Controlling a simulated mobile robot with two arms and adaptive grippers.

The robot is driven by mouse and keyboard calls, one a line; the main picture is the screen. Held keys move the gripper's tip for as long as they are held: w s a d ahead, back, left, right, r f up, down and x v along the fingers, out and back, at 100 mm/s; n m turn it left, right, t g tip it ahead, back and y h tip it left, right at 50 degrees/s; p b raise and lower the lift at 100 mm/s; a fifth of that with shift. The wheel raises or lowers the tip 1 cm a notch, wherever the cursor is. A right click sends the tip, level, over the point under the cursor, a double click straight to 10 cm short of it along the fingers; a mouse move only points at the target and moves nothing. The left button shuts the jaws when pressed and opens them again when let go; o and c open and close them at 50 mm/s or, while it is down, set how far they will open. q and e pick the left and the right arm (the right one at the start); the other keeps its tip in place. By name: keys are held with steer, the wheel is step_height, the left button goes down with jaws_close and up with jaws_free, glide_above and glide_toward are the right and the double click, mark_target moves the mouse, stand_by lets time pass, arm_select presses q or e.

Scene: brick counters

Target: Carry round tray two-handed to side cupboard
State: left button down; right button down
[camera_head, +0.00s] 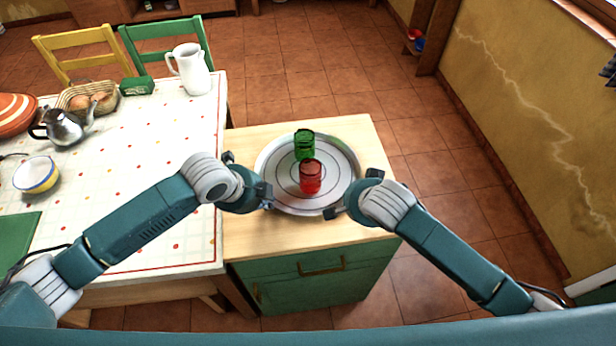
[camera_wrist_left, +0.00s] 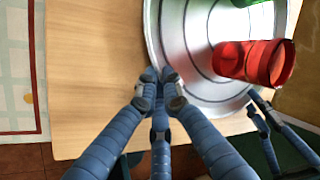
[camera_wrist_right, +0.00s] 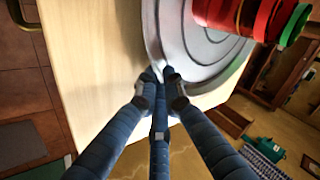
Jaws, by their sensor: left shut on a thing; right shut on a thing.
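The round silver tray (camera_head: 276,174) is at the top of the side cupboard (camera_head: 325,262), which has a light wooden top and a green front. I cannot tell if the tray touches the wood. A green glass (camera_head: 304,144) and a red glass (camera_head: 310,178) stand upright on it. My left gripper (camera_head: 266,196) is shut on the tray's left rim, also seen in the left wrist view (camera_wrist_left: 160,78). My right gripper (camera_head: 334,212) is shut on the front right rim, and the right wrist view shows its fingertips (camera_wrist_right: 161,76) pinching the rim.
The table (camera_head: 150,190) with a dotted cloth adjoins the cupboard on the left. It holds a white jug (camera_head: 190,70), a basket (camera_head: 88,96), a metal teapot (camera_head: 62,126) and a bowl (camera_head: 37,175). Wooden top is bare around the tray. Tiled floor is open behind and right.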

arm_select(q)
steer(key=shift+s+d+f, duration=0.15)
steer(key=shift+d+f, duration=0.1)
steer(key=shift+f, duration=0.15)
arm_select(e)
steer(key=shift+w+a+f, duration=0.1)
steer(key=shift+a+f, duration=0.1)
arm_select(q)
steer(key=c, duration=2)
jaws_free()
steer(key=shift+r, duration=0.2)
arm_select(e)
steer(key=c, duration=2)
jaws_free()
steer(key=shift+r, duration=0.15)
arm_select(q)
steer(key=shift+o, duration=0.4)
steer(key=shift+a, duration=0.1)
arm_select(e)
steer(key=shift+o, duration=0.5)
steer(key=shift+s+d, duration=0.1)
steer(key=shift+s, duration=0.1)
arm_select(q)
steer(key=shift+a+r, duration=0.15)
